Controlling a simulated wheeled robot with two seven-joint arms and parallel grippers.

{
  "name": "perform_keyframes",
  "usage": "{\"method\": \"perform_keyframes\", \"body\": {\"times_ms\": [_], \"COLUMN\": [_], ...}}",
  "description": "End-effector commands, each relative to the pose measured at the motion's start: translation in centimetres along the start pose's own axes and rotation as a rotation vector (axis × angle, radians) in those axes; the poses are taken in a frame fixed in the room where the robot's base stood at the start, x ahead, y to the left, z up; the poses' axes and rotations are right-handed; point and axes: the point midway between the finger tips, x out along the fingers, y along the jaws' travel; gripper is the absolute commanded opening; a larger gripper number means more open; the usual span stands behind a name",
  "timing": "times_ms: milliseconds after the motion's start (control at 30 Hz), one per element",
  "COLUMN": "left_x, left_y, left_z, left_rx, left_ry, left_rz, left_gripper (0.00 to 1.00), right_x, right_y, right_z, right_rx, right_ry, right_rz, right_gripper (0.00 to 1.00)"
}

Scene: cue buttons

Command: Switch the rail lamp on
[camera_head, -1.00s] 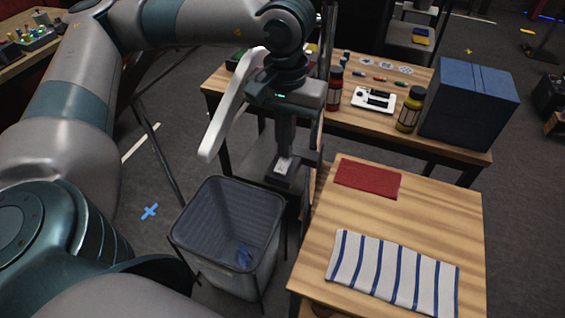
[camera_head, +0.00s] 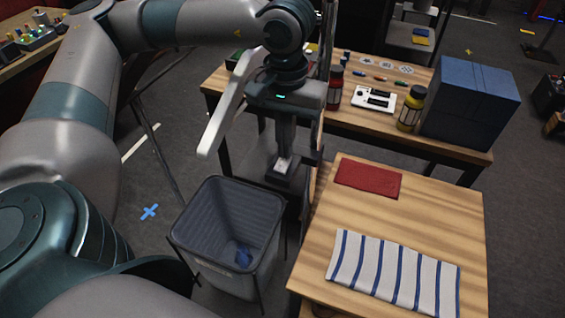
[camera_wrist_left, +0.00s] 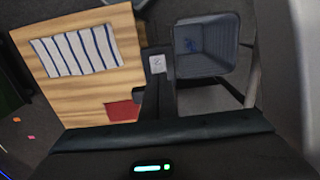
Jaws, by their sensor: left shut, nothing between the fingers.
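My left gripper (camera_head: 285,152) points down above the bin's far edge, shut and empty. A small white plate with a faint mark (camera_head: 284,167) shows just below its fingertips, on a dark mount; I cannot tell whether they touch. The plate also shows in the left wrist view (camera_wrist_left: 157,64), beyond the dark fingers. Whether this plate is the lamp's switch is not clear. I cannot make out the rail lamp or whether it is lit. My right gripper is not in view.
A grey bin (camera_head: 215,228) with a blue scrap inside stands below the gripper. The near wooden table (camera_head: 320,245) holds a striped towel (camera_head: 395,275) and a red cloth (camera_head: 367,179). The back table holds bottles, a white device (camera_head: 373,99) and a blue box (camera_head: 470,105).

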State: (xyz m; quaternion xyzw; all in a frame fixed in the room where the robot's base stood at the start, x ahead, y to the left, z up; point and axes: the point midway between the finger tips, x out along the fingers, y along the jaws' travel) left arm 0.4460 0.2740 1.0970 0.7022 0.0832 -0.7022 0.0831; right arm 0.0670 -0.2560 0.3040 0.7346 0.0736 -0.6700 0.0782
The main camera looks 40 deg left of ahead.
Motion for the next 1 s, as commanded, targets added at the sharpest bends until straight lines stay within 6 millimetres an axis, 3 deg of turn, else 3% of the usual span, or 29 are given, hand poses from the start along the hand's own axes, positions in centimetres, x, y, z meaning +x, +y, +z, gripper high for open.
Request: {"method": "perform_keyframes", "body": {"times_ms": [1000], "left_x": [1.3], "left_y": [0.0], "left_z": [0.0], "left_rx": [0.000], "left_ry": [-0.001], "left_rz": [-0.001], "left_gripper": [0.00], "right_x": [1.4], "right_y": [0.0], "right_z": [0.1], "right_rx": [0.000], "right_ry": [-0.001], "right_rz": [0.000], "right_gripper": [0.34]}}
